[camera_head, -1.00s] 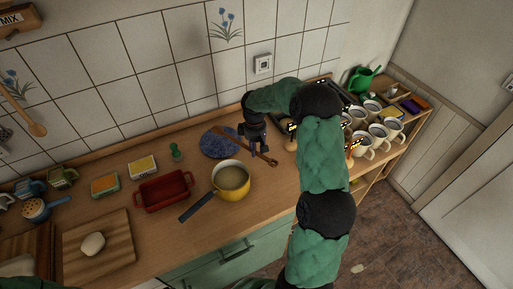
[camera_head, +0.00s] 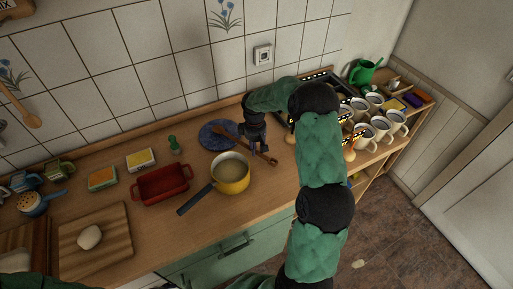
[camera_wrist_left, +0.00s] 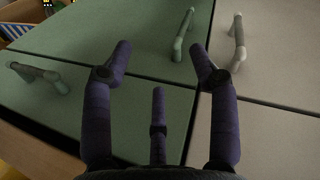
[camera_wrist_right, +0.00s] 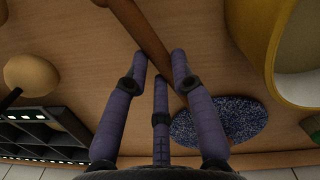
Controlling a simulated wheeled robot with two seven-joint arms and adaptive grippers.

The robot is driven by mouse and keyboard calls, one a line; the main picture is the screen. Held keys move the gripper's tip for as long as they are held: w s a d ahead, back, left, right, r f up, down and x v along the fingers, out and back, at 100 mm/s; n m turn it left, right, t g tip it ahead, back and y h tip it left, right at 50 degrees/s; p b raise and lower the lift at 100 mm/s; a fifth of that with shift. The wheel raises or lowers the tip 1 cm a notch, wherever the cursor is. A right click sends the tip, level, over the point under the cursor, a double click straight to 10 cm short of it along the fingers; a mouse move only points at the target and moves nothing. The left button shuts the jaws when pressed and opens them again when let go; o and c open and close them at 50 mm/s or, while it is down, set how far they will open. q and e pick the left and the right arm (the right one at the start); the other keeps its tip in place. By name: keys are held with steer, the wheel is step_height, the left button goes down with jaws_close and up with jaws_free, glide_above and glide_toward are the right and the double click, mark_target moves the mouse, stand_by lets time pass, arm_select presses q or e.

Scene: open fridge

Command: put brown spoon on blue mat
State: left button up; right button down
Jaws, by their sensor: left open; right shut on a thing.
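The brown spoon (camera_head: 268,158) is a long wooden spoon at the right of the round blue mat (camera_head: 208,134) on the counter. My right gripper (camera_head: 257,150) is shut on it, beside the mat and behind the yellow pot. In the right wrist view the spoon (camera_wrist_right: 148,35) runs between the fingers (camera_wrist_right: 160,70), and the speckled blue mat (camera_wrist_right: 235,118) is close by. I cannot tell whether the spoon touches the counter or the mat. My left gripper (camera_wrist_left: 160,60) is open and empty in front of green cabinet fronts; its fingers are out of the head view.
A yellow pot (camera_head: 232,180) stands in front of the mat, its dark handle pointing lower left. A red dish (camera_head: 162,186), a green figure (camera_head: 174,145) and a cutting board (camera_head: 112,222) are to the left. Several white mugs (camera_head: 385,128) crowd the right end.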

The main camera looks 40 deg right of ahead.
steer(key=shift+f+b, duration=0.35)
steer(key=shift+f, duration=0.25)
stand_by(0.3)
steer(key=c, duration=1)
jaws_free()
steer(key=shift+o, duration=0.2)
step_height(320, 180, up, 12)
steer(key=shift+w, duration=0.3)
steer(key=shift+a, duration=0.1)
